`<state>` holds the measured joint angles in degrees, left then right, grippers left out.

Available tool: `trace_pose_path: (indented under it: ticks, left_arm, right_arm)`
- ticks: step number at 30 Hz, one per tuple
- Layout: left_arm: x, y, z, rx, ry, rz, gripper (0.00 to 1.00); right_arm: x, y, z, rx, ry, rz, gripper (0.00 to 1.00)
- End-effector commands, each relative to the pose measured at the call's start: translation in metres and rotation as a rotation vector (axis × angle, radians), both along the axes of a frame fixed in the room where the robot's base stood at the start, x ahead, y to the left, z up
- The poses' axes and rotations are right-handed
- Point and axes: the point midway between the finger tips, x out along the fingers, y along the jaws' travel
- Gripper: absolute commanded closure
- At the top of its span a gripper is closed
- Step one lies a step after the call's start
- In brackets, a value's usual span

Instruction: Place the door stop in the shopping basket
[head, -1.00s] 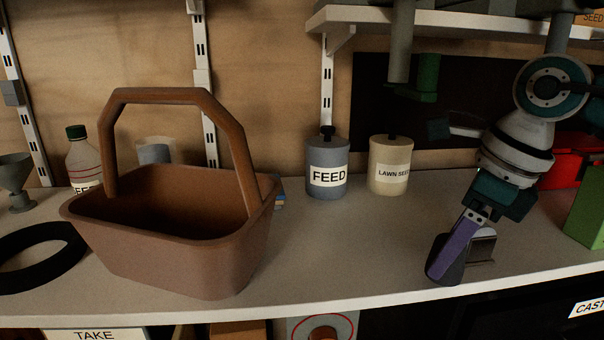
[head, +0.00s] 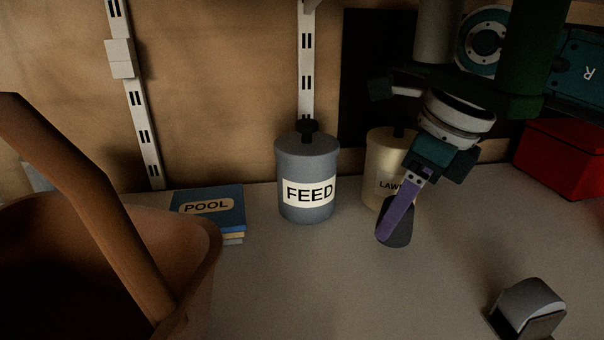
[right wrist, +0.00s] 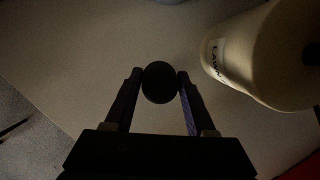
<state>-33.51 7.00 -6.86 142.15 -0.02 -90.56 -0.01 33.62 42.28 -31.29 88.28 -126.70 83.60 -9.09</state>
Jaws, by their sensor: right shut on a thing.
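The brown shopping basket (head: 200,262) fills the left of the head view, cut off by the edge, with its arched handle (head: 75,185) rising over it. My right gripper (head: 394,222) is shut on a dark, rounded piece, which I take for the door stop (head: 401,232). In the right wrist view the black round end of the door stop (right wrist: 160,82) sits between the two fingertips (right wrist: 160,92). The gripper is right of the basket, in front of the lawn seed canister. How high the piece is above the shelf is hard to tell. My left gripper is out of view.
The grey FEED canister (head: 307,180) and cream lawn seed canister (head: 375,170) stand at the back. POOL boxes or books (head: 208,207) lie beside the basket. A grey curved object (head: 530,305) is at front right, a red box (head: 565,158) at back right. The middle surface is clear.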

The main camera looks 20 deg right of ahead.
Motion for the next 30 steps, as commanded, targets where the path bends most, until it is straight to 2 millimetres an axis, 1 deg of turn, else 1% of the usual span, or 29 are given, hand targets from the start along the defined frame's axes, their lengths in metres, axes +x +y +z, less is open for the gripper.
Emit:
trace_pose_path:
  ticks: [1, 3, 6, 13, 14, 21, 27, 30]
  left_arm:
    - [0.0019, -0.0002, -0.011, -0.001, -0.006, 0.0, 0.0]
    - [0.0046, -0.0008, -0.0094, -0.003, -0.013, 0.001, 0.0]
    - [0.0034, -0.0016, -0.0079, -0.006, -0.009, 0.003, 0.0]
    - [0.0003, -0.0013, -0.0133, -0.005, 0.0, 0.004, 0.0]
    - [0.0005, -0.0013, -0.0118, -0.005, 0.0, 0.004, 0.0]
    - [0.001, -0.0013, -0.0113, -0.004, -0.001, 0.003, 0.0]
    - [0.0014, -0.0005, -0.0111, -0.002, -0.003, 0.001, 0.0]
    - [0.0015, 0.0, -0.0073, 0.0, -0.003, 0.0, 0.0]
  right_arm:
    - [-0.0012, 0.0064, -0.0154, 0.004, 0.004, 0.004, 1.0]
    - [-0.0009, 0.0081, -0.0155, 0.002, 0.001, 0.004, 1.0]
    - [-0.0009, 0.0076, -0.0134, 0.001, 0.002, 0.002, 1.0]
    - [-0.0011, 0.0073, -0.0181, 0.0, 0.002, 0.003, 1.0]
    - [-0.0012, 0.0073, -0.0166, 0.0, 0.002, 0.003, 0.41]
    - [-0.0012, 0.0073, -0.0163, 0.0, 0.002, 0.003, 0.15]
    - [-0.0011, 0.0073, -0.0162, 0.0, 0.002, 0.003, 0.15]
    - [-0.0011, 0.0075, -0.0119, 0.001, 0.002, 0.004, 0.15]
